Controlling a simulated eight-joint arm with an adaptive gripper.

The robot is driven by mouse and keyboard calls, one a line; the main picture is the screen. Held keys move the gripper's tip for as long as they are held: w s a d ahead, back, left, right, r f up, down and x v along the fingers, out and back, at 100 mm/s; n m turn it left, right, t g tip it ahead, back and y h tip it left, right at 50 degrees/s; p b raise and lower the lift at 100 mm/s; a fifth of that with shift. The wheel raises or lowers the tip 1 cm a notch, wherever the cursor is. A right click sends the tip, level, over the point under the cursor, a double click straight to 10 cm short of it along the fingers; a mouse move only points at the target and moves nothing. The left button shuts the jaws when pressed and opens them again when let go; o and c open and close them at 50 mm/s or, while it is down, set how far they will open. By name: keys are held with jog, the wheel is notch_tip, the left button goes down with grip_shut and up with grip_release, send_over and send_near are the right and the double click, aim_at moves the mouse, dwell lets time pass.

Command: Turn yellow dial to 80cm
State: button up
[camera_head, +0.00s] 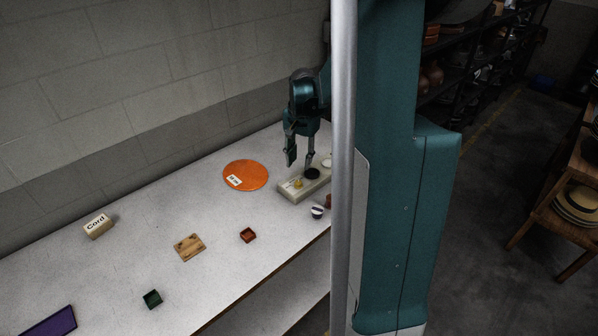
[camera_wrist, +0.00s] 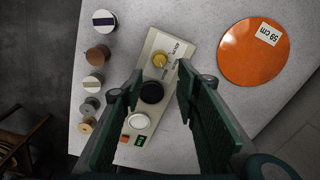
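The yellow dial (camera_wrist: 159,60) sits at one end of a pale panel (camera_wrist: 172,42), with small printed labels around it that I cannot read fully. It also shows in the head view as a small yellow knob (camera_head: 297,184). On the same panel are a black knob (camera_wrist: 152,92) and a white round part (camera_wrist: 139,121). My gripper (camera_wrist: 158,84) is open and empty, its two fingers spread on either side above the panel. In the head view my gripper (camera_head: 300,165) is over the panel, its fingers apart. I cannot tell the dial's exact setting.
An orange disc (camera_wrist: 254,52) labelled "59 cm" lies beside the panel. Several round spools (camera_wrist: 97,54) line the other side. A "Cord" block (camera_head: 98,226), wooden plate (camera_head: 189,247), red box (camera_head: 248,235) and green box (camera_head: 152,299) lie farther along the table.

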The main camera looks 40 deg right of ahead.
aim_at(298, 182)
jog(key=shift+a+f+m+p, duration=0.1)
jog(key=shift+f+m+p, duration=0.3)
jog(key=shift+f+p, duration=0.55)
jog(key=shift+f, duration=0.2)
jog(key=shift+f+b, duration=0.15)
jog(key=shift+b, duration=0.15)
jog(key=shift+w+f+b, duration=0.15)
jog(key=shift+f+b, duration=0.25)
jog(key=shift+f, duration=3.35)
jog(key=shift+c, duration=0.7)
jog(key=c, duration=0.7)
jog(key=shift+c, duration=0.2)
